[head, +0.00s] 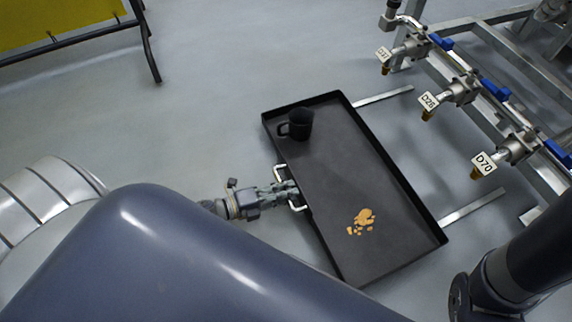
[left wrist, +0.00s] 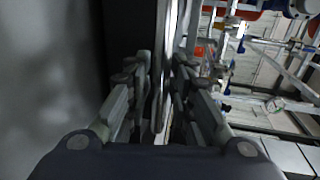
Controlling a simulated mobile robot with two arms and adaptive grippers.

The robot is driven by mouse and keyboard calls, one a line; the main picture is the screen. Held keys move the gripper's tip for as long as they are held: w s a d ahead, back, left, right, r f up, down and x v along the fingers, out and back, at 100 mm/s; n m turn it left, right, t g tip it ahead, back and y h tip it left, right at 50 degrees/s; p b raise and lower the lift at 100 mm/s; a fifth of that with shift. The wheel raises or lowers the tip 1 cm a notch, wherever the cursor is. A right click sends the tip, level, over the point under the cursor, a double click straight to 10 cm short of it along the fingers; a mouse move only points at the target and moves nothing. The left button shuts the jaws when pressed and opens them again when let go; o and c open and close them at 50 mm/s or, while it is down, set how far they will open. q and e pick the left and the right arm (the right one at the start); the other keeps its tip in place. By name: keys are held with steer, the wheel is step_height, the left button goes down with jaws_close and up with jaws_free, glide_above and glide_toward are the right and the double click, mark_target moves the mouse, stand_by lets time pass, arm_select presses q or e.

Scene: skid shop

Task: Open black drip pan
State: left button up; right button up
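The black drip pan (head: 385,190) lies low over the floor in the middle of the head view, a shallow rectangular tray. A metal handle (head: 281,171) is on its left long side. My left gripper (head: 287,191) is at this handle. In the left wrist view its fingers (left wrist: 162,95) angle in closely on both sides of a bright bar, which looks like the handle, and appear shut on it. A black mug (head: 301,122) stands in the pan's far left corner, and an orange-tan spill (head: 362,218) lies in its near part. My right gripper is not in view.
Two metal rails (head: 470,208) extend from the pan's right side toward a metal skid frame (head: 485,100). Valves with blue handles and tags D27, D26 and D70 (head: 484,163) line the frame. A yellow panel on black legs (head: 150,55) stands far left. Floor left of the pan is clear.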

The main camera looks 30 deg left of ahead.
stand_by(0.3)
arm_select(q)
steer(key=v, duration=1.2)
steer(key=shift+s+f, duration=0.1)
